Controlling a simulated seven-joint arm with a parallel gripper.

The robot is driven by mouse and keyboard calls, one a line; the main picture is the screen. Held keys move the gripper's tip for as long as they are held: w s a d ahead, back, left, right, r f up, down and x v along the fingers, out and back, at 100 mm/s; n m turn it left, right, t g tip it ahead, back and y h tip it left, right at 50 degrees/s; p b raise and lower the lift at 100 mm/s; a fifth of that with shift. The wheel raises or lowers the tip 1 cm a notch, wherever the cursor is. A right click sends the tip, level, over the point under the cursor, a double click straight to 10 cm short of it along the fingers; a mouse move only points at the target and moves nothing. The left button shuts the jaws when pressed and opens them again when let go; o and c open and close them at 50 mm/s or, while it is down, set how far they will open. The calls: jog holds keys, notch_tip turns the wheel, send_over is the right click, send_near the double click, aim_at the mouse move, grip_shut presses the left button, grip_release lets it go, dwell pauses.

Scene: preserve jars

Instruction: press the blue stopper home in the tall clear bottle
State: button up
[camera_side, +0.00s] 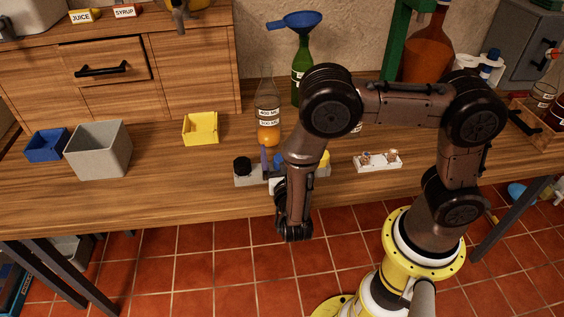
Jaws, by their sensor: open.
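The tall clear bottle (267,104) stands upright on the wooden bench, with orange contents in its lower part and a label on its side. No stopper can be made out in its neck. A pale rack (246,179) stands in front of it, partly behind my arm. A small blue shape (278,160) at the rack looks like the blue stopper. My gripper (271,166) is low at the rack, largely hidden by my own wrist. Its jaws are open, around or beside the blue shape; I cannot tell which.
A black stopper (242,165) and a yellow one (324,159) are at the rack. A green bottle (301,70) with a blue funnel (302,20) stands behind. A yellow tray (201,129), grey bin (98,150) and blue bin (46,146) are left; a white tray (378,163) is right.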

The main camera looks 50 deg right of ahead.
grip_shut()
dwell(0.4)
jog(key=shift+r, duration=0.8)
jog(key=s+r, duration=1.1)
jog(key=s, duration=0.3)
jog(key=shift+r, duration=0.25)
